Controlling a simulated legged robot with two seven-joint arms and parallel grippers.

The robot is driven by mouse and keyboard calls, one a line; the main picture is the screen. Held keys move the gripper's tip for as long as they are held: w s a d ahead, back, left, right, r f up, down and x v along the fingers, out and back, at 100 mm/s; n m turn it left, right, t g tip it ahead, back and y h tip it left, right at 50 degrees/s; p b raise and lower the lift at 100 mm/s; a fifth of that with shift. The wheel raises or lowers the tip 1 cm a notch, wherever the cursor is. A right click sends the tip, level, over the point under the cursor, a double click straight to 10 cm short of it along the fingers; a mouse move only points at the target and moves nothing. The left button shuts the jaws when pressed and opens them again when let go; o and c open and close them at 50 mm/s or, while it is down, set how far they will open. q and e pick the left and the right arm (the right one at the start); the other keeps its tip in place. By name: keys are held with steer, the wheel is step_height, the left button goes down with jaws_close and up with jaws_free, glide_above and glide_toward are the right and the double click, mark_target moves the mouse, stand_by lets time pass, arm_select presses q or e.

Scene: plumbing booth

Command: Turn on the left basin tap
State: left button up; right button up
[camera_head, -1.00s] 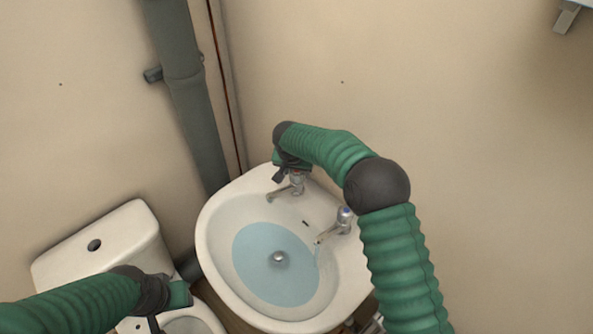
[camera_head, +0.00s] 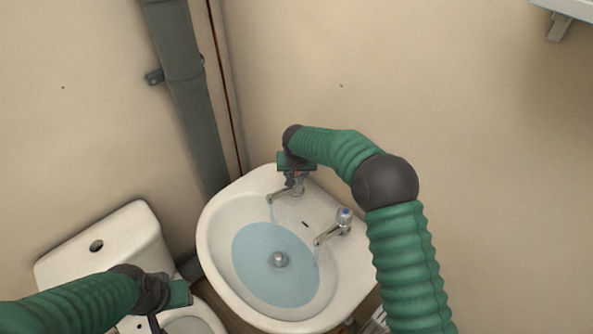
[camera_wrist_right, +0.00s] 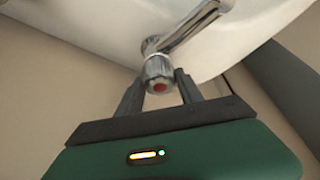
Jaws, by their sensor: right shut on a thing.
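The left basin tap (camera_head: 285,192) is chrome, at the back left of the white basin (camera_head: 207,232). Its knob, with a red centre, shows in the right wrist view (camera_wrist_right: 160,86). My right gripper (camera_head: 294,177) is over this tap. In the right wrist view my right gripper (camera_wrist_right: 159,88) has one finger on each side of the knob and is shut on it. A thin pale stream seems to fall from the spout. My left gripper (camera_head: 168,306) is above the toilet at lower left, away from the basin; its jaws are not clear.
The right basin tap (camera_head: 337,225), with a blue-marked knob, also seems to run a thin stream. Bluish water (camera_head: 262,275) lies in the basin. The toilet cistern (camera_head: 110,240) stands left. A grey pipe (camera_head: 190,110) runs down the wall behind. A bracket (camera_head: 560,25) is at upper right.

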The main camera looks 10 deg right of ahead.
steer(key=n+p, duration=0.1)
steer(key=n+y, duration=0.1)
steer(key=n+p, duration=0.1)
steer(key=shift+r+n+y+p, duration=0.25)
steer(key=shift+n+y+p, duration=0.05)
steer(key=shift+n, duration=0.1)
steer(key=shift+f+n+y+p, duration=0.1)
steer(key=shift+n+y+p, duration=0.2)
steer(key=shift+n+p, duration=0.45)
steer(key=shift+n+y, duration=0.3)
steer(key=shift+n, duration=0.55)
steer(key=shift+f+n+g+y, duration=0.1)
steer(key=shift+n+g+y, duration=0.25)
steer(key=shift+n, duration=0.85)
steer(key=shift+p, duration=0.3)
steer(key=o, duration=1.4)
steer(key=shift+w, duration=0.1)
steer(key=b+v, duration=0.1)
steer(key=v, duration=1.5)
steer(key=shift+d+r, duration=0.25)
